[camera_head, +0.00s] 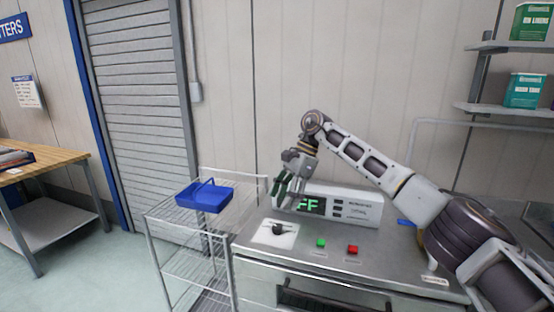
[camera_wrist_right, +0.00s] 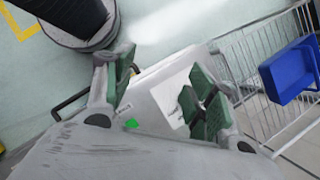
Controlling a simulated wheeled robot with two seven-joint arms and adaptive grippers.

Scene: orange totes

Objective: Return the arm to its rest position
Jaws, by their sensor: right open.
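My right arm (camera_head: 390,180) reaches in from the right over the metal machine. My right gripper (camera_head: 287,188) is open and points down above the machine's left part, in front of the display. In the right wrist view its green-padded fingers (camera_wrist_right: 165,92) are spread apart with nothing held between them. Below it a black knob (camera_head: 278,229) sits on a white plate (camera_head: 262,235), apart from the fingers in the head view. My left gripper is not in view.
The machine top has a green button (camera_head: 320,243), a red button (camera_head: 352,249) and a display box (camera_head: 350,206) reading "FF", its left part hidden by the gripper. A blue tray (camera_head: 205,197) stands on a wire rack (camera_head: 165,213) to the left. Wall shelves (camera_head: 510,109) hang at the right.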

